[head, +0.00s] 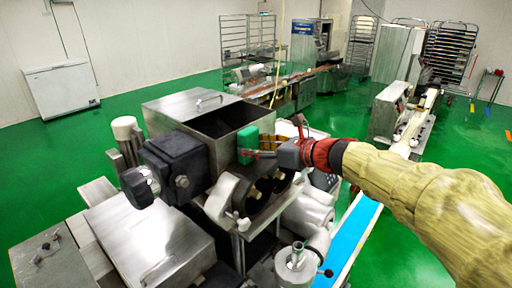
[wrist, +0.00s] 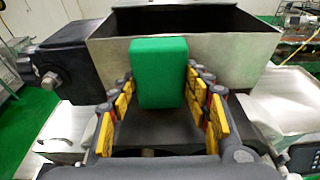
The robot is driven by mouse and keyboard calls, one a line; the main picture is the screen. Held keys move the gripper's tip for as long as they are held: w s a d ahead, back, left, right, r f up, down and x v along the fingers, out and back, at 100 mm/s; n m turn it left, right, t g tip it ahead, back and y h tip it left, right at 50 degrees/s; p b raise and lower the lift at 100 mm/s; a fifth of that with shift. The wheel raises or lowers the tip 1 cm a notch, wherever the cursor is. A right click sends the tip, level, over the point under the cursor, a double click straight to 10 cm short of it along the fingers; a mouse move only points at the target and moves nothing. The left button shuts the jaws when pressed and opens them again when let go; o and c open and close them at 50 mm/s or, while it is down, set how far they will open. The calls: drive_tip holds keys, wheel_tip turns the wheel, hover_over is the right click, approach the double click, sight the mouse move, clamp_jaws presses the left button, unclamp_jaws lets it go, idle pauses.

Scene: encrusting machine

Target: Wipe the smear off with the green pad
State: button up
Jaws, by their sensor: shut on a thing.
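The green pad (head: 247,143) is a small upright block at the end of my gripper (head: 262,152), in front of the machine's metal hopper (head: 194,106). In the wrist view the pad (wrist: 159,73) stands between the yellow-padded fingers of my gripper (wrist: 160,100), which are shut on it. Behind it is the front wall of the hopper (wrist: 232,62); I cannot tell whether the pad touches that wall. No smear can be made out in either view; the pad hides part of the hopper wall.
A dark motor housing (head: 172,163) sticks out left of the hopper. Below are rollers and a blue conveyor belt (head: 356,232). A steel box (head: 148,240) stands at the front left. Racks (head: 247,45) and a white chest freezer (head: 60,88) stand far back, with open green floor between.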

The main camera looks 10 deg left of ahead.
drive_tip(key=shift+w+a, duration=0.25)
drive_tip(key=shift+a, duration=0.25)
drive_tip(key=shift+w+d, duration=0.1)
drive_tip(key=shift+w+d+p, duration=0.3)
drive_tip(key=shift+w+d, duration=0.2)
drive_tip(key=shift+w, duration=0.3)
drive_tip(key=shift+w+d+p, duration=0.25)
drive_tip(key=shift+w+d, duration=0.25)
drive_tip(key=shift+w, duration=0.4)
drive_tip(key=shift+s+a+b, duration=0.3)
drive_tip(key=shift+s+a, duration=0.3)
drive_tip(key=shift+s, duration=0.3)
drive_tip(key=shift+s+a+b, duration=0.3)
drive_tip(key=shift+s+a, duration=0.25)
drive_tip(key=shift+s, duration=0.3)
drive_tip(key=shift+r, duration=0.1)
drive_tip(key=shift+d, duration=0.1)
drive_tip(key=shift+s+d+b, duration=0.15)
drive_tip(key=shift+s+d, duration=0.35)
drive_tip(key=shift+d, duration=0.3)
drive_tip(key=shift+s+d+b, duration=0.1)
drive_tip(key=shift+s+d, duration=0.35)
drive_tip(key=shift+d, duration=0.35)
drive_tip(key=shift+s+d+b, duration=0.15)
drive_tip(key=shift+s+d, duration=0.35)
drive_tip(key=shift+d, duration=0.3)
